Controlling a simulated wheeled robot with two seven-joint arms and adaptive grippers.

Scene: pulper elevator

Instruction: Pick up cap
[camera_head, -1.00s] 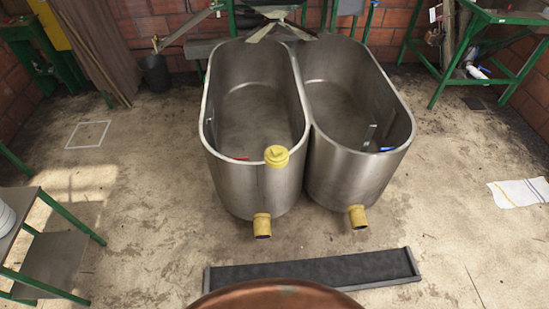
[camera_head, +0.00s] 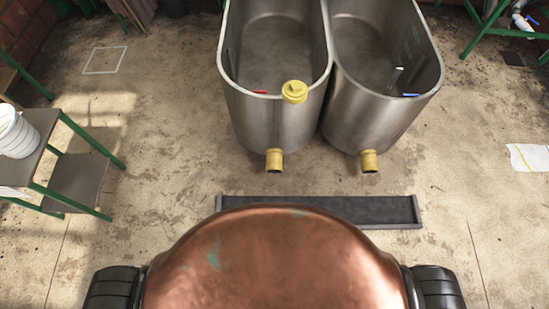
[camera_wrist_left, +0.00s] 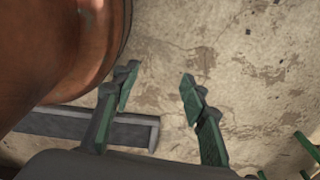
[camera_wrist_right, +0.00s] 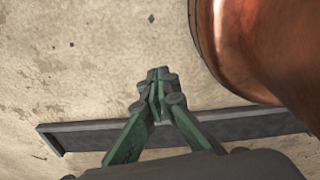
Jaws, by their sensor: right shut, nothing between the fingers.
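The yellow cap (camera_head: 294,92) sits on the front rim of the left steel tank (camera_head: 262,112) in the head view. Both grippers are out of the head view and far from the cap. In the left wrist view my left gripper (camera_wrist_left: 158,84) has its green fingers spread apart, with bare floor between them. In the right wrist view my right gripper (camera_wrist_right: 159,76) has its fingertips together and holds nothing. The cap does not show in either wrist view.
The right steel tank (camera_head: 385,112) stands beside the left one. Yellow outlet pipes (camera_head: 274,160) stick out low in front. A green-framed table (camera_head: 45,150) with white buckets (camera_head: 17,133) is at left. Floor between is open.

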